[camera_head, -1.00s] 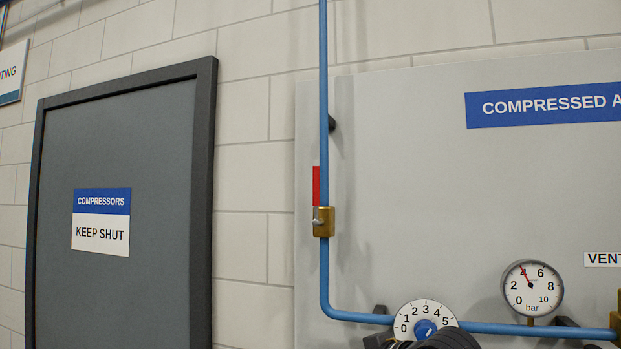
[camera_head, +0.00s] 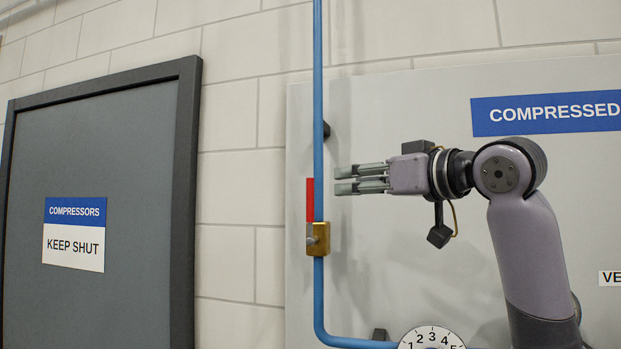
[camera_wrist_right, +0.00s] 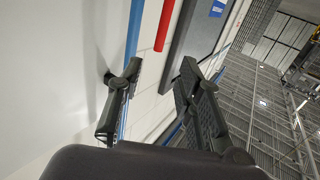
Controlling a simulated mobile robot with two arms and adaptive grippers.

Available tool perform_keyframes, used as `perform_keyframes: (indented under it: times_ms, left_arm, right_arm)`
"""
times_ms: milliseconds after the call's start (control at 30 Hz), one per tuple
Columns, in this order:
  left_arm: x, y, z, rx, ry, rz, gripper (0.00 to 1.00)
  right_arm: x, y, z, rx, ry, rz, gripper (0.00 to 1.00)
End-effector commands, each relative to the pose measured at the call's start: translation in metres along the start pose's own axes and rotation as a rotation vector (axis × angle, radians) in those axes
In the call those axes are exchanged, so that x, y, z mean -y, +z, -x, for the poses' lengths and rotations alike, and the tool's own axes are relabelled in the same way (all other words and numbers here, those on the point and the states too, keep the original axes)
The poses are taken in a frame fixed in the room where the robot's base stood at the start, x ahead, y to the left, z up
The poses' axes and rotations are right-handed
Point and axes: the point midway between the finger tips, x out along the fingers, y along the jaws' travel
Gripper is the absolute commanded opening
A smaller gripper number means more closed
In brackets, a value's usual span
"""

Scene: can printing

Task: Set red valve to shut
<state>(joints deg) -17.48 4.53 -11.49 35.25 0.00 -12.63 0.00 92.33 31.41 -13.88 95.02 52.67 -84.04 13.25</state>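The red valve has a red handle (camera_head: 310,200) standing upright along the vertical blue pipe (camera_head: 319,90), above its brass body (camera_head: 319,240). My right gripper (camera_head: 342,180) comes in from the right, fingers pointing left toward the pipe near the top of the handle. It is open and empty, and appears apart from the handle. In the right wrist view, the red handle (camera_wrist_right: 166,22) and the blue pipe (camera_wrist_right: 135,32) lie beyond the parted fingers (camera_wrist_right: 160,70). My left gripper is not in view.
A grey wall panel (camera_head: 420,270) with a blue compressed-air sign (camera_head: 550,113) is behind my arm. A dial (camera_head: 432,339) sits low on the pipe. A grey door (camera_head: 130,160) marked "KEEP SHUT" is to the left. The wall between door and pipe is clear.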

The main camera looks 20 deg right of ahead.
Motion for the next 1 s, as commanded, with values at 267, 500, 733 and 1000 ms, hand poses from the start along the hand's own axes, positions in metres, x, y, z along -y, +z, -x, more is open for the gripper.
perform_keyframes:
  times_ms: [267,500,733,1000]
  left_arm:
    - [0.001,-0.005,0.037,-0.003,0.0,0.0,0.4]
    - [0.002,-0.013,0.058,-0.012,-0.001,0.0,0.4]
    - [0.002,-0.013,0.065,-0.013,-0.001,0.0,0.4]
    - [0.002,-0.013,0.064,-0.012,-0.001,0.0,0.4]
  right_arm:
    - [0.001,-0.005,-0.064,0.004,-0.001,-0.002,0.33]
    - [0.0,-0.003,-0.106,0.003,0.0,-0.002,0.33]
    - [0.0,0.0,-0.123,0.001,0.001,0.0,0.33]
    - [0.0,0.001,-0.124,0.001,0.001,0.0,0.33]
